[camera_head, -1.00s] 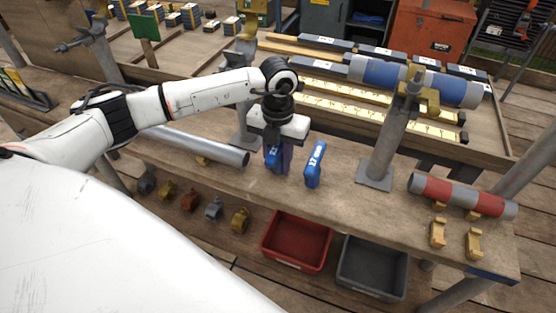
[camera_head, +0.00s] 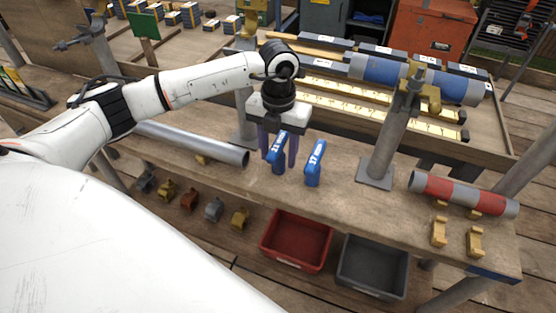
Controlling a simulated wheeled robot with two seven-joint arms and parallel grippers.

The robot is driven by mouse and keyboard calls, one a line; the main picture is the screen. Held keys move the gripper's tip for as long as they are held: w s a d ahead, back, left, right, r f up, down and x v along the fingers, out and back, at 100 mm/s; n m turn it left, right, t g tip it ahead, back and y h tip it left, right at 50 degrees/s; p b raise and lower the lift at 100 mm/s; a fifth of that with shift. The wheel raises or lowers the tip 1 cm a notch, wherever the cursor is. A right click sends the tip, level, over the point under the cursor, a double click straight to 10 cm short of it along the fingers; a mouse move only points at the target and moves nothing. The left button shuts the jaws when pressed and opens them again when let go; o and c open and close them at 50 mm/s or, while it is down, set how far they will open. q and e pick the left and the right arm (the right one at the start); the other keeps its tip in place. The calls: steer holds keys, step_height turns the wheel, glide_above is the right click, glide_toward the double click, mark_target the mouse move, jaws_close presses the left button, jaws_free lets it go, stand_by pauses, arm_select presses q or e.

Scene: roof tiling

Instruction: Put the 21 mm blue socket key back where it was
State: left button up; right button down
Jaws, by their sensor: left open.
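Two blue socket keys stand upright side by side on the bench in the head view. The left blue key (camera_head: 278,153) has a white marking that is hard to read from here. The right blue key (camera_head: 315,164) is marked 17. My left gripper (camera_head: 277,158) is open, pointing down, with its purple fingers just behind and around the upper part of the left key. I cannot tell whether a finger touches it. My right gripper is not in view.
A grey pipe (camera_head: 195,143) lies left of the keys. A clamp stand (camera_head: 388,145) and a red-and-grey pipe (camera_head: 462,195) are to the right. A red bin (camera_head: 297,241) and a dark grey bin (camera_head: 371,268) sit below the bench's front edge. Several clamps lie at lower left.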

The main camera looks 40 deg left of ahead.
mark_target(280, 144)
arm_select(q)
step_height(280, 144, up, 6)
steer(key=shift+d+r, duration=0.15)
steer(key=shift+r, duration=0.55)
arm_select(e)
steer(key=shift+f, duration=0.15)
